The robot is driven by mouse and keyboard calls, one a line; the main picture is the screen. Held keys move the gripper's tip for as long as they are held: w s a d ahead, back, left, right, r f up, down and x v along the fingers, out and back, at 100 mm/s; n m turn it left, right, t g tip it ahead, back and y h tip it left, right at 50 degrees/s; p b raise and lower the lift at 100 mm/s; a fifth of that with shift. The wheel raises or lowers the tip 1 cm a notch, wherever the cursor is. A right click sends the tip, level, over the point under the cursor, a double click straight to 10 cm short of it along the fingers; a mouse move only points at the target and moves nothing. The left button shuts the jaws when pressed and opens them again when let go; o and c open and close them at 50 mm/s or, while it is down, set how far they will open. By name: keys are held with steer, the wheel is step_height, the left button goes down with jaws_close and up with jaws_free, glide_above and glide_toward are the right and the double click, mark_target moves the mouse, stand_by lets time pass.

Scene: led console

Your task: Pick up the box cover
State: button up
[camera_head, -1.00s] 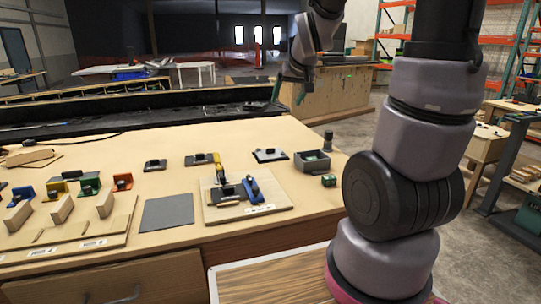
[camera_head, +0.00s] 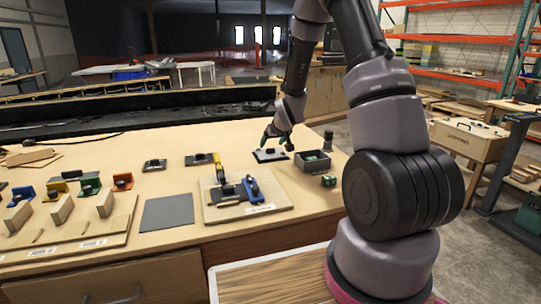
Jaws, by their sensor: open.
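A light grey plate with a dark raised part (camera_head: 262,156) lies flat at the back right of the workbench, just left of a small open grey box (camera_head: 313,165). It looks like the box cover, but I cannot be sure. My gripper (camera_head: 278,143) points down just over this plate, its two fingers spread with nothing seen between them. The gripper hides part of the plate, and I cannot tell whether the fingertips touch it.
A fixture board with blue and yellow clamps (camera_head: 265,208) stands in front of the plate. A dark grey mat (camera_head: 168,212) lies left of it. Two dark pieces (camera_head: 155,165) (camera_head: 198,160) lie further left. A small green item (camera_head: 328,181) and dark cylinder (camera_head: 328,140) are near the box.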

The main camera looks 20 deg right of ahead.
mark_target(271, 149)
steer(key=shift+d+x, duration=0.2)
steer(key=shift+x, duration=1.15)
steer(key=shift+d+x, duration=0.25)
steer(key=shift+x, duration=1.15)
steer(key=shift+s, duration=0.1)
jaws_close()
